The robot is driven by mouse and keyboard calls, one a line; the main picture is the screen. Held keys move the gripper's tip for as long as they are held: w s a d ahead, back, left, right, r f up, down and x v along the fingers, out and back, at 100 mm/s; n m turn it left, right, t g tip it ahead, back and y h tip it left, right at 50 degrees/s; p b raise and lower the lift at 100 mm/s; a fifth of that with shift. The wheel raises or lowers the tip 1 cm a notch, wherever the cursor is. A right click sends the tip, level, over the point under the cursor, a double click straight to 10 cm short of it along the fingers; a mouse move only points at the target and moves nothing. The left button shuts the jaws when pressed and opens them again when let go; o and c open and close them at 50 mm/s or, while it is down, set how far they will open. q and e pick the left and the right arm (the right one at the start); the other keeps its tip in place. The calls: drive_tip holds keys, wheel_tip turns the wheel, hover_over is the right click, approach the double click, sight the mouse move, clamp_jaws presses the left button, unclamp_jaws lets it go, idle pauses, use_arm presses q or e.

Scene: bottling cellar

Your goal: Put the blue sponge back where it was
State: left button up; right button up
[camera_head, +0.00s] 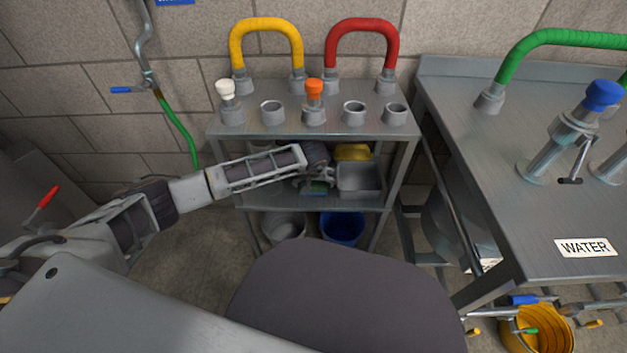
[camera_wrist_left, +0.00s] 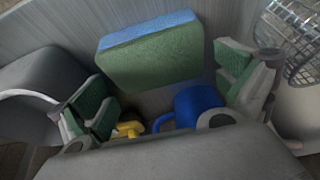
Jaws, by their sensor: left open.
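The sponge (camera_wrist_left: 150,52), blue on one long face and green on the other, is on the grey shelf surface in the left wrist view. In the head view only a small green part of it (camera_head: 317,188) shows on the middle shelf. My left gripper (camera_head: 318,179) reaches into that shelf level. In the left wrist view its two green-padded fingers (camera_wrist_left: 170,100) are spread wide. The sponge is in front of the gap between them, and I see no grip on it. My right gripper is not in view.
A grey bin (camera_head: 360,181) stands right of the sponge, with yellow items (camera_head: 352,152) behind it. A wire basket (camera_wrist_left: 292,38) shows in the wrist view. A blue rounded item (camera_wrist_left: 198,104) lies near the fingers. The shelf top (camera_head: 335,127) is overhead; a blue bucket (camera_head: 342,229) is below.

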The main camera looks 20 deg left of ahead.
use_arm(q)
drive_tip(key=s+d+p, duration=0.1)
drive_tip(key=s, duration=0.2)
drive_tip(key=s+d+p, duration=0.1)
drive_tip(key=s, duration=0.3)
drive_tip(key=s+d+p, duration=0.1)
drive_tip(key=s, duration=0.2)
drive_tip(key=shift+s+r, duration=0.15)
drive_tip(key=shift+s+d, duration=0.2)
drive_tip(key=shift+s, duration=0.5)
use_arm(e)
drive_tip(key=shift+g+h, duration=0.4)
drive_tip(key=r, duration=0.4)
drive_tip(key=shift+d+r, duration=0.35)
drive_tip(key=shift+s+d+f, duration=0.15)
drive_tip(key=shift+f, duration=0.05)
use_arm(q)
drive_tip(key=shift+s, duration=0.15)
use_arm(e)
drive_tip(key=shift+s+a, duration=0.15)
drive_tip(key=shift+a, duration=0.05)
